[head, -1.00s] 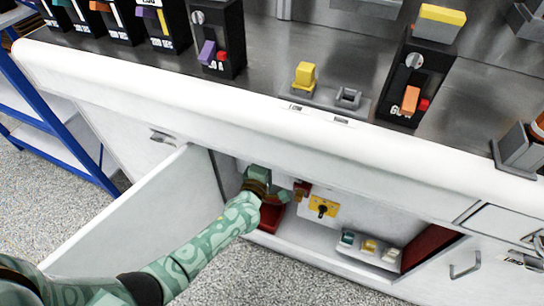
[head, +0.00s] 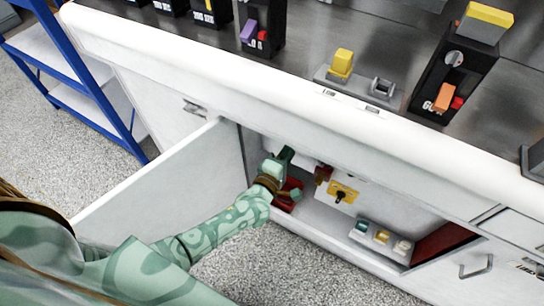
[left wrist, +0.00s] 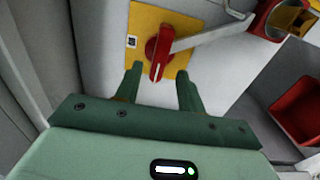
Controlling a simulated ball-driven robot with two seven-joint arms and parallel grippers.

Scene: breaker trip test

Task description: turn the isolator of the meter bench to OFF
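The isolator is a red rotary handle (left wrist: 158,54) on a yellow plate (left wrist: 177,22) on the cabinet's inner wall, seen in the left wrist view. Its handle points down toward my gripper, slightly tilted. My left gripper (left wrist: 159,76) is open, one finger on each side of the handle's lower end. Gaps show on both sides, though I cannot tell how deep the fingers reach. My right gripper is not in view.
A grey bar (left wrist: 208,34) runs right from beside the handle toward a red ring-like part (left wrist: 268,18). A red bin (left wrist: 300,108) lies lower right. A yellow plate with a black knob (head: 341,193) is farther right. The open cabinet door (head: 165,190) stands left of my arm.

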